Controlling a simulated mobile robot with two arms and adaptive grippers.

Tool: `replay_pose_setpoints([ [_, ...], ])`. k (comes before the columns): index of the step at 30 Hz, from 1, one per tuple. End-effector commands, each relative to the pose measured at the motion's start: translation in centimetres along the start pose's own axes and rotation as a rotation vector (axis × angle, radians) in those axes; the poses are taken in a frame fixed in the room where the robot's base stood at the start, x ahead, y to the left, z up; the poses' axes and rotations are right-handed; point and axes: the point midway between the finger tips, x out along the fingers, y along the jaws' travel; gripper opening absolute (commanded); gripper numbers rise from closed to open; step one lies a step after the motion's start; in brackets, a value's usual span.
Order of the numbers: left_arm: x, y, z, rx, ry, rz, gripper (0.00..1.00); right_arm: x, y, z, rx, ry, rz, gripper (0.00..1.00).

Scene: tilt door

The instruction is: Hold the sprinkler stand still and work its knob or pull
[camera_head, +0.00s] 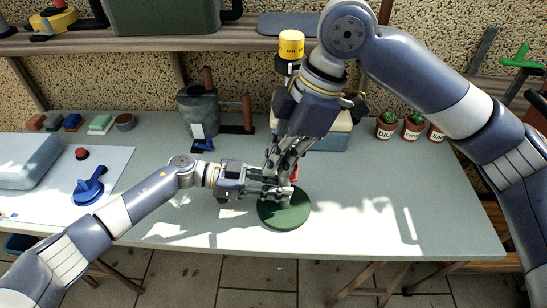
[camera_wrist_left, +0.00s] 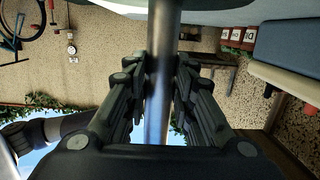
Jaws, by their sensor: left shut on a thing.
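The sprinkler stand has a dark green round base (camera_head: 287,214) standing on the table. My left gripper (camera_head: 278,190) reaches in from the left, low over the base. In the left wrist view its fingers (camera_wrist_left: 160,68) are shut on the stand's grey metal post (camera_wrist_left: 159,110). My right gripper (camera_head: 278,166) comes down from above, over the upper part of the stand. A bit of red (camera_head: 294,174) shows beside its fingers. The grippers hide most of the stand's top, and I cannot tell whether the right fingers are closed on it.
Three small plant pots (camera_head: 412,127) stand at the back right. A grey watering can (camera_head: 202,112) stands at the back left of the stand. A blue device (camera_head: 90,187) lies on a white panel at the left. The table's front right is clear.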

Motion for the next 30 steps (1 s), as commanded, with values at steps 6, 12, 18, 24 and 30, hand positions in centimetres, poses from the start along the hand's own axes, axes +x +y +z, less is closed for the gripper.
replay_pose_setpoints([
  [6, 0.0, 0.1, 0.4, -0.004, -0.006, 0.002, 0.01, -0.3, -0.4, 1.3, 0.001, -0.001, -0.002, 0.00],
  [12, 0.0, 0.1, 0.4, -0.004, -0.006, 0.002, 0.01, -0.7, -0.5, 2.4, 0.002, -0.002, -0.001, 0.00],
  [18, 0.0, 0.1, 0.4, -0.004, -0.007, 0.002, 0.01, -1.1, -0.4, 3.4, 0.002, -0.001, 0.001, 0.00],
  [24, 0.0, 0.2, 0.4, -0.003, -0.007, 0.003, 0.01, -1.4, -0.1, 4.4, 0.002, -0.001, 0.000, 0.00],
  [30, 0.0, 0.2, 0.4, -0.003, -0.007, 0.003, 0.01, -1.7, 0.2, 5.0, -0.009, -0.001, -0.003, 0.00],
])
